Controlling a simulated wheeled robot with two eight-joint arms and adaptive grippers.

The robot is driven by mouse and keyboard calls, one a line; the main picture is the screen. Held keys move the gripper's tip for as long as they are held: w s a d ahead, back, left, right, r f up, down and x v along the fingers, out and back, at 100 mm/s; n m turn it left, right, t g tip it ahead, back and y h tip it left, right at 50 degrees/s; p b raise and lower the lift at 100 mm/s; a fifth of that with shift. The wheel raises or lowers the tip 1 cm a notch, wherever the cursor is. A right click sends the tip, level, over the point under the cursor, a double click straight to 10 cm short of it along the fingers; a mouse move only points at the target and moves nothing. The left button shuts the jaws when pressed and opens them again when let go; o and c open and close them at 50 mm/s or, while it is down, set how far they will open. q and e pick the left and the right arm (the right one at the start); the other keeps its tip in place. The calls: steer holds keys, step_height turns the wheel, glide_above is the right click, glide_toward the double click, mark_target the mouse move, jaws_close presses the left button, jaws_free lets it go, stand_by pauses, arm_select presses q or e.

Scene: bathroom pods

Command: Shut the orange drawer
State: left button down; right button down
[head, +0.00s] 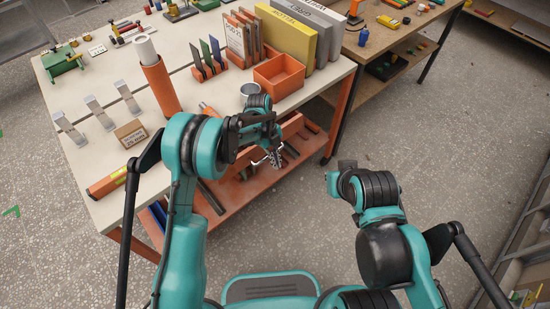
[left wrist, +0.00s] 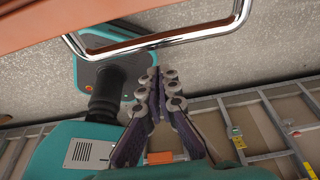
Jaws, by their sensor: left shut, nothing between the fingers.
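The orange drawer (head: 293,124) is under the near side of the white-topped workbench. It appears to stand out from the bench, but my left arm covers much of it, so how far is hard to tell. In the left wrist view its orange panel (left wrist: 50,18) fills the upper left, with a chrome bar handle (left wrist: 180,38) below it. My left gripper (left wrist: 155,76) is shut and empty, its fingertips close to the handle; contact cannot be told. In the head view this gripper (head: 277,157) is beside the drawer. My right gripper's fingers do not show.
The workbench top (head: 190,88) carries an open orange bin (head: 279,74), an orange cylinder (head: 161,88), a cardboard box (head: 131,133) and upright binders. A wooden table (head: 385,40) stands behind to the right. The speckled floor (head: 430,130) at right is clear.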

arm_select(q)
steer(key=shift+w+a+r, duration=0.2)
steer(key=shift+w+a, duration=0.25)
steer(key=shift+w, duration=0.1)
steer(key=shift+w+a+r, duration=0.2)
steer(key=shift+w+a, duration=0.25)
steer(key=shift+w, duration=0.1)
steer(key=shift+w+a, duration=0.1)
steer(key=w+a, duration=0.1)
steer(key=w, duration=0.1)
steer(key=w+a, duration=0.2)
